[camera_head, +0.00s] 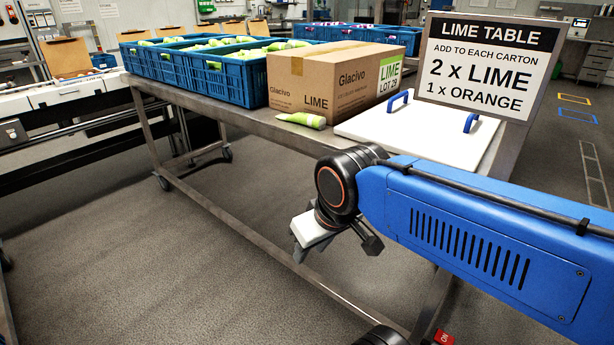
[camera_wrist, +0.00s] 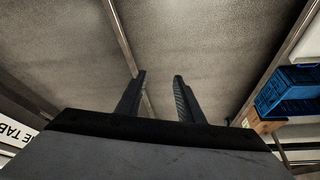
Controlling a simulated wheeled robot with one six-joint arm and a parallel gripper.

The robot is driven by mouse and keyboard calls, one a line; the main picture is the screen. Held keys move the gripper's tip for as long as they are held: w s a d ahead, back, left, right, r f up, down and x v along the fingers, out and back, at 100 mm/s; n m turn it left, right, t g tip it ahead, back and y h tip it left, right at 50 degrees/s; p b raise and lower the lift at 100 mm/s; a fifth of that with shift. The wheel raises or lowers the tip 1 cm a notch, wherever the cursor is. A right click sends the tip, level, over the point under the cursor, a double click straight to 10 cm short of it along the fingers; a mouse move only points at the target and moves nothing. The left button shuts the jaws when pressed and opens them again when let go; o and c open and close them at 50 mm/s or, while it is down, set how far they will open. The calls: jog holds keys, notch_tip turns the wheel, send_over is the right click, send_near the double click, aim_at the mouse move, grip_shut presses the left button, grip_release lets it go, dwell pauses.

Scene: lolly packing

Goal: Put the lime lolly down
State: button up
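A lime lolly in a green wrapper (camera_head: 302,120) lies on the metal table (camera_head: 250,121), by the front edge, before the cardboard carton (camera_head: 322,88) marked LIME. More lime lollies (camera_head: 262,50) lie in the blue crates. My gripper (camera_head: 334,252) hangs in front of the table, below the level of its top and apart from the lolly. In the wrist view my gripper (camera_wrist: 160,76) shows two fingers apart, with nothing between them and floor beyond. The lone lolly does not show in the wrist view.
Blue crates (camera_head: 237,92) stand left of the carton. A white board with blue handles (camera_head: 400,133) lies to its right, below a LIME TABLE sign (camera_head: 480,70). Table legs and a low rail (camera_head: 240,223) are near my gripper. A conveyor (camera_head: 67,92) runs at the left.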

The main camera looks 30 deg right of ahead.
jog(key=w+d+r+n+g+h, duration=0.1)
jog(key=w+d+r, duration=0.3)
jog(key=w+r, duration=0.55)
jog(key=w+d+r+n+g+h, duration=0.1)
jog(key=w+d+r, duration=0.3)
jog(key=w+r, duration=0.5)
jog(key=w+d+r+n+g+h, duration=0.1)
jog(key=w+d+r+g, duration=0.1)
jog(key=w+d+r, duration=1.15)
send_over(313, 116)
jog(key=a, duration=0.2)
notch_tip(313, 116, down, 13)
jog(key=shift+w+d, duration=0.1)
jog(key=shift+x, duration=2.6)
jog(key=shift+s, duration=0.35)
jog(key=c, duration=0.9)
jog(key=shift+o, duration=0.2)
